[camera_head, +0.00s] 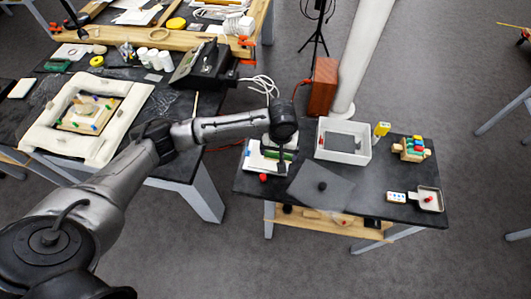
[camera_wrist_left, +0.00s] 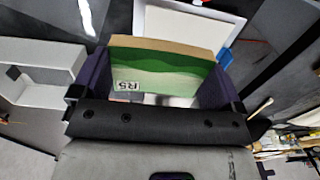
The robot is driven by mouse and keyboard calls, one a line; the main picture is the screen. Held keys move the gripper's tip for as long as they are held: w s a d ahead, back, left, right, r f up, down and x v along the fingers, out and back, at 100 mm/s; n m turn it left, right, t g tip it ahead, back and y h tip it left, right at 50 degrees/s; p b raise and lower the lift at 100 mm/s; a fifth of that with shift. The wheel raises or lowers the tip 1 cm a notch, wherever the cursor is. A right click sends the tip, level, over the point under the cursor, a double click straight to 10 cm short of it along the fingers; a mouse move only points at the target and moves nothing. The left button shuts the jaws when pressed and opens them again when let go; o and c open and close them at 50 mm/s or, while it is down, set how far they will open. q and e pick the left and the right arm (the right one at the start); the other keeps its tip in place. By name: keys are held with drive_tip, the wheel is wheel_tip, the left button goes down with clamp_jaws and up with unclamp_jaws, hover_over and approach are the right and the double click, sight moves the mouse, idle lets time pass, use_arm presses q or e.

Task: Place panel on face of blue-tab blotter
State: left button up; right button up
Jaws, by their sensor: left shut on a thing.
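The panel (camera_wrist_left: 160,70) is a thin board with a green wavy face, a tan edge and an "R5" label. My left gripper (camera_wrist_left: 156,88) is shut on it, with a dark finger at each side. In the head view my left gripper (camera_head: 282,168) is over the left part of the small black table, and only a green strip of the panel (camera_head: 287,154) shows. The blue-tab blotter (camera_wrist_left: 190,32) is a white pad with a blue tab at its corner, just beyond the panel. In the head view the blotter (camera_head: 256,160) lies partly hidden by my arm. I cannot tell whether panel and blotter touch.
A coloured peg rack (camera_head: 412,149) and a small white tray (camera_head: 431,200) are at the right. The table's front middle-right is fairly clear.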

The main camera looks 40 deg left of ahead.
sight(267, 153)
use_arm(q)
drive_tip(key=a+f, duration=0.2)
drive_tip(key=a, duration=0.2)
drive_tip(key=shift+a+f, duration=0.4)
drive_tip(key=shift+f+b, duration=0.55)
drive_tip(key=shift+f, duration=1.5)
drive_tip(key=o, duration=0.6)
drive_tip(key=shift+f, duration=0.1)
wheel_tip(267, 153, up, 11)
drive_tip(key=shift+f+p, duration=0.1)
drive_tip(key=shift+p, duration=0.75)
drive_tip(key=shift+r, duration=0.75)
